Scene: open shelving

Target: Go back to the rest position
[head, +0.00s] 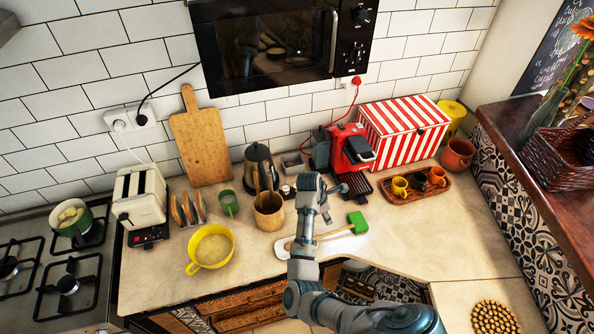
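One arm of mine, the right one, comes in from the lower right, bends at the bottom centre and reaches up over the counter (400,236). The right gripper (333,190) is at its far end, near the wooden utensil holder (268,214) and in front of the red coffee machine (351,148). It is small and partly hidden by the wrist, so I cannot see whether its fingers are open or shut. I see nothing clearly held in it. My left gripper is not in view.
A green-headed spatula (357,222) lies right of the arm, partly behind it. A yellow pot (211,248), toaster (141,196) and kettle (260,166) stand to the left. A wooden tray (425,191) with cups is at right.

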